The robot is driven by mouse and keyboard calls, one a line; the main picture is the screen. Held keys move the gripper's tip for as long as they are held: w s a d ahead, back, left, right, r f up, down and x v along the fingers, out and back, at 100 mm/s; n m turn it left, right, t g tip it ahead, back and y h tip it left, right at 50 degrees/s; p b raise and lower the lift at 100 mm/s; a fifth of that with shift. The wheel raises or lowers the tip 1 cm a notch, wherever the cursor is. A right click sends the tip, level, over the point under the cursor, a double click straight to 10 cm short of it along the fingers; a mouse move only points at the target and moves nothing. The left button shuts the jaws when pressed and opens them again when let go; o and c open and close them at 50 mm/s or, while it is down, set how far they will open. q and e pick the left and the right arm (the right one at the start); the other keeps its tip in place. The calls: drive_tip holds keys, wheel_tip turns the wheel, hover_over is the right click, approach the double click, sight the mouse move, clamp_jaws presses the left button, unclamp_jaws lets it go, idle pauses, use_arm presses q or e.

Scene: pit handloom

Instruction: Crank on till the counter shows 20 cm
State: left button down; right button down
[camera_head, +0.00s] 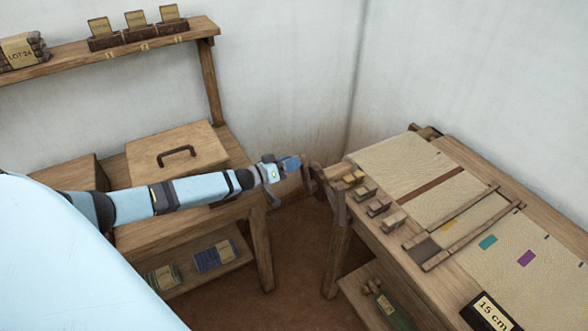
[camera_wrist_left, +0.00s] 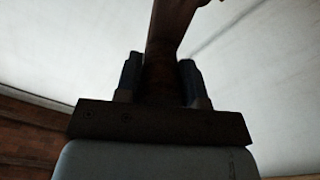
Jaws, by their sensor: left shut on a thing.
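The counter (camera_head: 491,313) is a dark plate at the bottom right that reads 15 cm. The wooden crank (camera_head: 318,186) is at the left end of the loom. My left gripper (camera_head: 291,163) is at the crank, its arm reaching in from the left. In the left wrist view my gripper (camera_wrist_left: 160,85) is shut on a dark brown wooden piece, the crank handle (camera_wrist_left: 170,30), which stands between the fingers. The cream cloth (camera_head: 405,160) lies along the loom (camera_head: 450,285). My right gripper is out of view.
Small wooden blocks (camera_head: 379,206) line the loom's near edge. A bench with a lidded wooden box (camera_head: 178,150) stands at the left, with folded cloths (camera_head: 215,256) below. A wall shelf (camera_head: 110,55) is above it. Bare floor shows between bench and loom.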

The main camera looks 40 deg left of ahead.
use_arm(q)
drive_tip(key=shift+w+a+f+n+b, duration=0.3)
drive_tip(key=shift+a+f+n+b, duration=0.2)
drive_tip(key=shift+a+n, duration=0.4)
drive_tip(key=shift+w+a+f+n+b, duration=0.2)
drive_tip(key=shift+n+b, duration=0.1)
drive_tip(key=shift+n, duration=0.3)
drive_tip(key=shift+s, duration=0.1)
drive_tip(key=c, duration=0.7)
unclamp_jaws()
drive_tip(key=shift+c, duration=0.2)
drive_tip(key=v, duration=0.7)
drive_tip(key=shift+s, duration=0.25)
